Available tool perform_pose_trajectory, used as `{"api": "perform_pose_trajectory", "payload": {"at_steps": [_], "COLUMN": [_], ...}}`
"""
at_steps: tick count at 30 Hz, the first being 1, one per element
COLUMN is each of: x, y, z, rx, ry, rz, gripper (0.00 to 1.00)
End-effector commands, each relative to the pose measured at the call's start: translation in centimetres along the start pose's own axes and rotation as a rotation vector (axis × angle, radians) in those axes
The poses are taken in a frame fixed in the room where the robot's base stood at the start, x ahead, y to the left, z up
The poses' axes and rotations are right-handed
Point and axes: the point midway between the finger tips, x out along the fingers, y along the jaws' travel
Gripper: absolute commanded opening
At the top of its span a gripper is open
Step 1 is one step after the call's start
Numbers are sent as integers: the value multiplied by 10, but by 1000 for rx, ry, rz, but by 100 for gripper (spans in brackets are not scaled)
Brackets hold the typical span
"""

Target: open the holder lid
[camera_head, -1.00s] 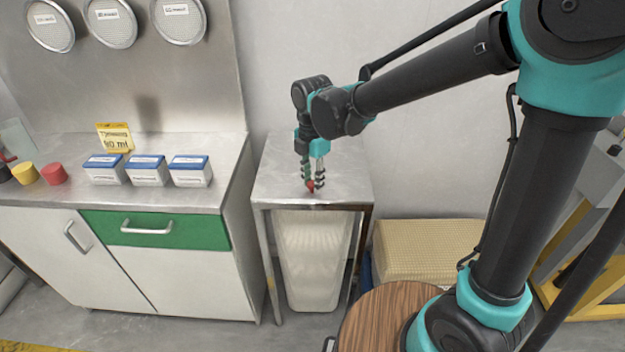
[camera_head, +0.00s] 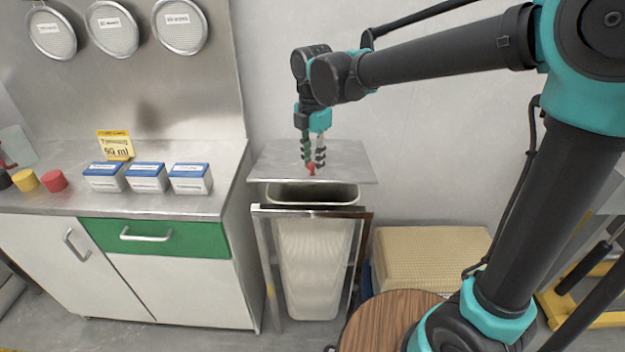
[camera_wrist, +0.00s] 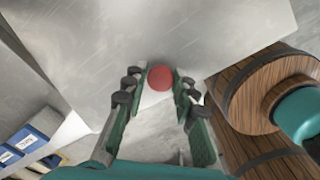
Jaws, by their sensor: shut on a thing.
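The holder lid (camera_head: 335,158) is a flat grey metal plate, raised at its front edge above the holder frame (camera_head: 308,212). Its red knob (camera_head: 311,170) is near the front edge of the lid. My gripper (camera_head: 311,164) is shut on the knob. In the wrist view the red knob (camera_wrist: 160,78) sits between the two fingertips, and the lid's grey surface (camera_wrist: 150,30) fills the top. Below the raised lid, the mouth of a pale bin (camera_head: 315,260) shows inside the frame.
A steel counter (camera_head: 60,198) with three blue-and-white boxes (camera_head: 147,178) and coloured caps (camera_head: 54,181) stands left of the holder. A yellowish box (camera_head: 430,262) stands to the right, near a wooden barrel top (camera_head: 385,322). Wall space above the lid is clear.

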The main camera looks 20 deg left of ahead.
Motion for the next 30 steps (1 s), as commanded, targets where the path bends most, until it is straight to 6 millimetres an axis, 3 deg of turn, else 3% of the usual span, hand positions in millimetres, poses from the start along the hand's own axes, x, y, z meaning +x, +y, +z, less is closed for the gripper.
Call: {"api": "perform_pose_trajectory", "payload": {"at_steps": [6,15,21,30], "x": [-61,-128,-161,-186], "y": [26,72,108,152], "z": [26,72,104,144], "rx": [2,4,1,-3], "ry": [-4,-5,-2,2], "rz": [6,8,9,10], "gripper": [0,0,0,0]}}
